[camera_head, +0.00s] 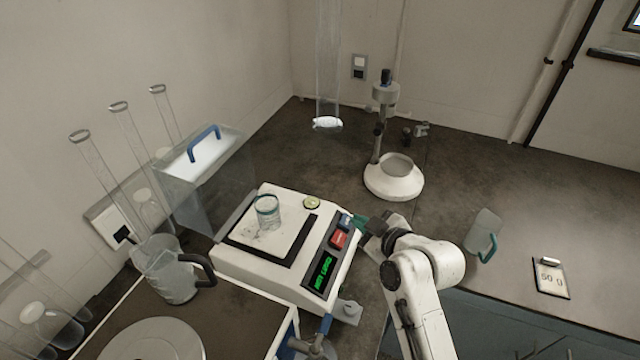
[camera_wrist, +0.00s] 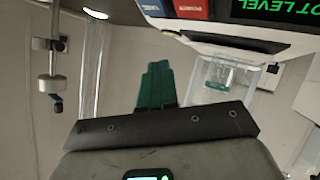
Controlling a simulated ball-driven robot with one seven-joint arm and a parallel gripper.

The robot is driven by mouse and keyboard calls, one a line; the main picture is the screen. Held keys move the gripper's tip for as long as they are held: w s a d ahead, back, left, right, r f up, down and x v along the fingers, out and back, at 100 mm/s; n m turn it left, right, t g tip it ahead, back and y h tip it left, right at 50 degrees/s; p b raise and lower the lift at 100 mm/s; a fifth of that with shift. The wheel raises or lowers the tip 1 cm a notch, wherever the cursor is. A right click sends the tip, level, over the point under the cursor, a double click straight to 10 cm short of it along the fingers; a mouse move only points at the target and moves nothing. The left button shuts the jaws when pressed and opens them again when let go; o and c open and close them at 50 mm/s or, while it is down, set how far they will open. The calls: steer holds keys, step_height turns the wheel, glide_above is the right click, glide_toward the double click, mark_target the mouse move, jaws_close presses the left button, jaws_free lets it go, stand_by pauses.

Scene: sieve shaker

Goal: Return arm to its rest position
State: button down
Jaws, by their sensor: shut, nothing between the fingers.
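My arm (camera_head: 418,285) reaches up from the bottom of the head view, beside the white balance (camera_head: 235,262). In the wrist view the gripper (camera_wrist: 155,84) shows shut, below the red button (camera_wrist: 191,8) and the lit green display (camera_wrist: 262,10), which reads "OT LEVEL" where visible. I cannot tell whether the fingertips touch the balance.
A glass beaker (camera_head: 267,212) stands on the balance pan. A white stand (camera_head: 393,178) is behind my gripper. A green-handled clear scoop (camera_head: 484,236) and a "50 g" card (camera_head: 551,278) lie to the right. A jug (camera_head: 170,272) and tall cylinders are left. The right bench is mostly clear.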

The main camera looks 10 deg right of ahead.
steer(key=s+f+m+g, duration=0.1)
steer(key=s+f, duration=0.2)
steer(key=s, duration=0.2)
steer(key=s+d+f+m+g+h, duration=0.1)
steer(key=s+f+g, duration=0.1)
steer(key=s, duration=0.3)
steer(key=s+d+f+m+g, duration=0.1)
steer(key=s+f+g, duration=0.1)
steer(key=s+f, duration=0.2)
steer(key=shift+s+d+f+m+h, duration=0.15)
steer(key=shift+s+m+h, duration=0.2)
steer(key=shift+s, duration=0.4)
steer(key=s+d+f+m+g+h, duration=0.1)
steer(key=s+d+m+g, duration=0.1)
steer(key=s, duration=0.8)
steer(key=s+d+f+m+g+h+b, duration=0.1)
steer(key=s+d+m+g, duration=0.1)
steer(key=s, duration=0.9)
steer(key=shift+d+f+m+g, duration=0.25)
steer(key=shift+m+g, duration=0.5)
steer(key=shift+g, duration=0.45)
steer(key=shift+h, duration=0.25)
